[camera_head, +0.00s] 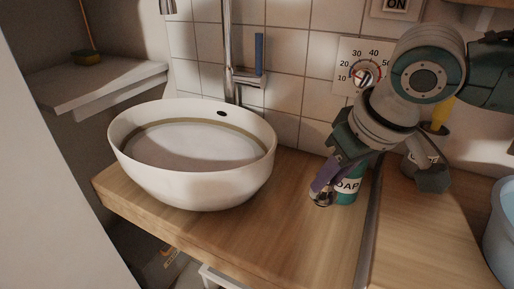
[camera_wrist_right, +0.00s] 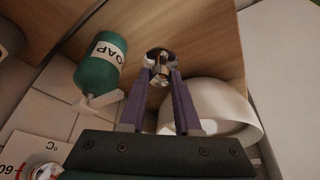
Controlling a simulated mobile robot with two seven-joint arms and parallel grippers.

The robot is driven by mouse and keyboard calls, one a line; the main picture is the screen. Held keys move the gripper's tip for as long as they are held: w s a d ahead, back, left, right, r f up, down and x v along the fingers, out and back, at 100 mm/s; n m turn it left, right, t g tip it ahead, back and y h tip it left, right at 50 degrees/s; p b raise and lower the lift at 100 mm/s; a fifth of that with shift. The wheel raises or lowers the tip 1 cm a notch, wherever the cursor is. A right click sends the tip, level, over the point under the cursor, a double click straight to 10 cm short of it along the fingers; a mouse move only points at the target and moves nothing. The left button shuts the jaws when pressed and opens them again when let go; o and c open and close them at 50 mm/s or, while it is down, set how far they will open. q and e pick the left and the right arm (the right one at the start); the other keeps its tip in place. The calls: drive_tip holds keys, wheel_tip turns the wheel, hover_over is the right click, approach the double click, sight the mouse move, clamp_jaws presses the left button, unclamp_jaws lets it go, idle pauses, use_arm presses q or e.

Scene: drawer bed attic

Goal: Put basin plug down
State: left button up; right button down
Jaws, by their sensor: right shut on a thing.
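My right gripper (camera_head: 321,192) reaches down over the wooden counter, just left of the soap bottle. Its purple fingers are shut on the basin plug (camera_head: 322,200), a small shiny metal piece. In the right wrist view the plug (camera_wrist_right: 158,64) sits between the fingertips (camera_wrist_right: 160,75) with the wood behind it. It is low over the counter; whether it touches the wood I cannot tell. The white oval basin (camera_head: 190,187) stands to the left, apart from the gripper; it also shows in the right wrist view (camera_wrist_right: 222,104). My left gripper is not in view.
A green soap bottle (camera_head: 346,196) stands close beside the gripper, partly hidden by it. A metal strip (camera_head: 370,225) crosses the counter (camera_head: 278,222). A tap (camera_head: 229,60) rises behind the basin. A blue tub (camera_head: 502,225) is at the right edge. Counter front between basin and strip is clear.

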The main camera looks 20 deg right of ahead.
sight(331, 200)
wheel_tip(331, 200, down, 7)
drive_tip(key=shift+r+b, duration=0.1)
drive_tip(key=shift+b, duration=0.75)
drive_tip(key=shift+f, duration=0.2)
drive_tip(key=c, duration=0.6)
unclamp_jaws()
drive_tip(key=shift+r, duration=0.1)
